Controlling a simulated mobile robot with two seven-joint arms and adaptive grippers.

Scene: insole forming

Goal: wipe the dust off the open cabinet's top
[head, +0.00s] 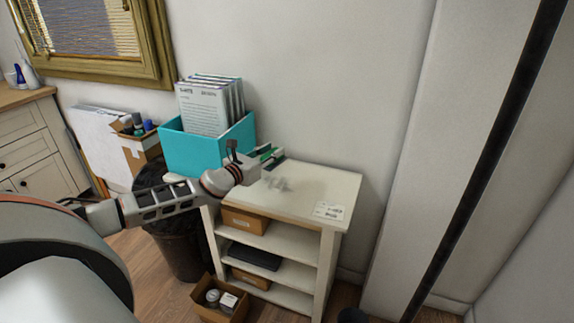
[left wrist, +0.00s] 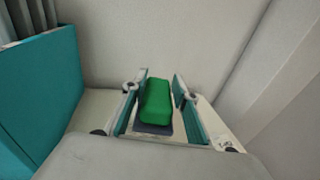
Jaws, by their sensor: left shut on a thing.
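The open cabinet (head: 315,184) is white with open shelves. A grey smudge of dust (head: 279,184) lies near the middle of its top. My left gripper (head: 268,157) is over the back left part of the top, beyond the dust. It is shut on a green block with a dark underside, probably an eraser or sponge (left wrist: 156,101), seen between the fingers in the left wrist view. I cannot tell whether the block touches the top. My right gripper is not in view.
A teal box (head: 190,151) of upright booklets (head: 205,108) stands at the top's left end, close to my left gripper. A paper label (head: 329,210) lies at the front right corner. A black bin (head: 180,250) and a small open carton (head: 219,303) stand on the floor.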

